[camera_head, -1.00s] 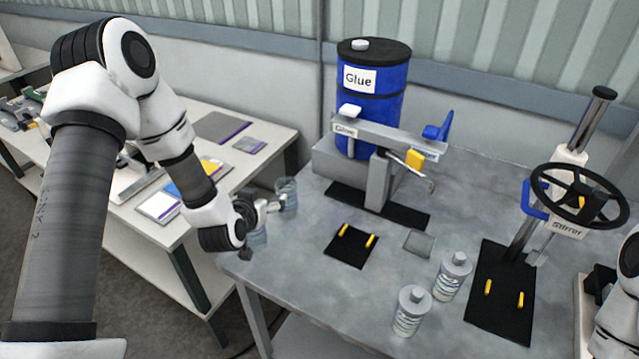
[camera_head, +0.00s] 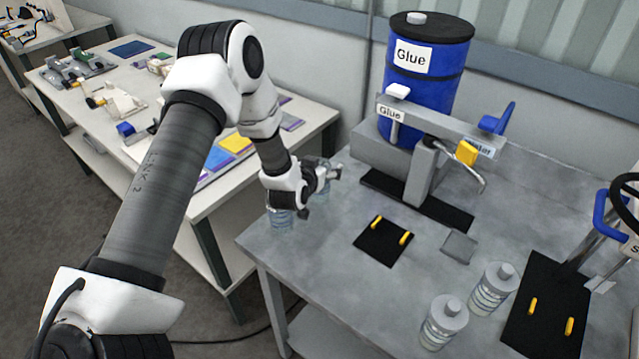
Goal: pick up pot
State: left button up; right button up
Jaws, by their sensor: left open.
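No object is labelled a pot; several clear jars stand on the grey table (camera_head: 350,285). Another clear jar (camera_head: 323,188) stands just behind the fingers, also partly hidden. Two jars with grey lids, a front one (camera_head: 443,322) and a rear one (camera_head: 493,288), stand upright near the table's front. My left gripper is open, with its fingers pointing right at jar height. I cannot tell whether it touches a jar. My right gripper is out of view.
A blue glue drum (camera_head: 428,85) stands behind a grey dispenser with a metal spout (camera_head: 470,175). A black pad with yellow pegs (camera_head: 384,243) lies in front. A stirrer stand with a black base (camera_head: 545,305) is at right. A cluttered white side table (camera_head: 215,205) is at left.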

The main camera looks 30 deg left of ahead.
pick_arm(q)
jog(key=shift+w+f, duration=0.2)
jog(key=shift+w, duration=0.05)
jog(key=shift+s+r, duration=0.15)
jog(key=shift+c, duration=1.4)
jog(key=shift+s, duration=0.1)
jog(key=c, duration=0.5)
grip_shut()
jog(key=shift+r, duration=0.1)
